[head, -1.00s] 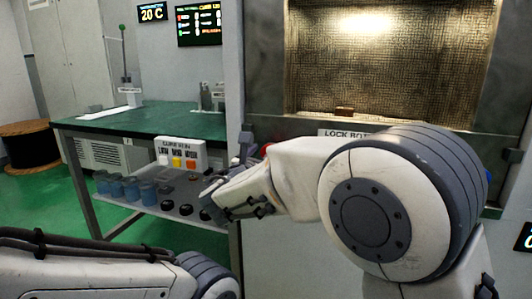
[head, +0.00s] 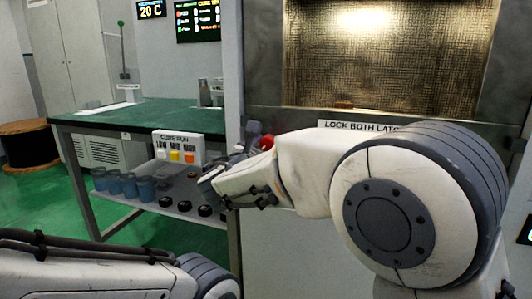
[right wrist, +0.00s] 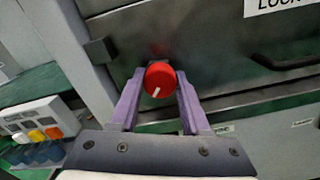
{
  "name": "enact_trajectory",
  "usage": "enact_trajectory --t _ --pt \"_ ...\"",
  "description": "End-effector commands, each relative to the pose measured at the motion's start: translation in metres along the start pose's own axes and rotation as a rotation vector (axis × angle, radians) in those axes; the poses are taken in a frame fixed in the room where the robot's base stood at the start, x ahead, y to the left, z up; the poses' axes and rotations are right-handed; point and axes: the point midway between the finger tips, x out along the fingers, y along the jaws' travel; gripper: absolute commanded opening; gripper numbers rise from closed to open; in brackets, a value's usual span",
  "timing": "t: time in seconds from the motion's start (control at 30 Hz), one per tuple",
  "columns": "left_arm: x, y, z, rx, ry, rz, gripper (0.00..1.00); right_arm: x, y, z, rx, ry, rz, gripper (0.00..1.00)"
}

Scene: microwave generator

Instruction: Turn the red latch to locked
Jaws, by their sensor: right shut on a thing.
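The red latch (right wrist: 160,76) is a round knob on the grey metal door front. A short white mark on its face points down and slightly left in the right wrist view. My right gripper (right wrist: 160,92) has its two purple fingers on either side of the knob, shut on it. In the head view only a small part of the red latch (head: 267,142) shows above my right gripper (head: 247,148); my arm covers the rest. My left gripper is not in view; only a left arm link shows at the lower left.
A "LOCK BOTH" label (head: 358,126) is above my right arm, beneath a lit mesh window (head: 390,60). A dark bracket (right wrist: 100,51) sits left of the latch. A green-topped table (head: 150,113) with a cure-run button box (head: 178,149) stands left.

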Motion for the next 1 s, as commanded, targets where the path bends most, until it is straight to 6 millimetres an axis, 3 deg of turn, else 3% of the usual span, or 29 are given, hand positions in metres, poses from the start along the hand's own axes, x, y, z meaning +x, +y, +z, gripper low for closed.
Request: enact_trajectory --t 0.03,0.2,1.0 --pt "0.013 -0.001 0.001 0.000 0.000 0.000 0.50 0.001 -0.005 -0.007 0.041 0.001 -0.007 0.00" --pt "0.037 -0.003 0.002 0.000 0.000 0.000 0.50 0.001 -0.005 -0.008 0.200 0.000 -0.006 0.00" --pt "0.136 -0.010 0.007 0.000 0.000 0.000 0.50 0.001 -0.001 -0.008 0.957 0.004 -0.003 0.00"
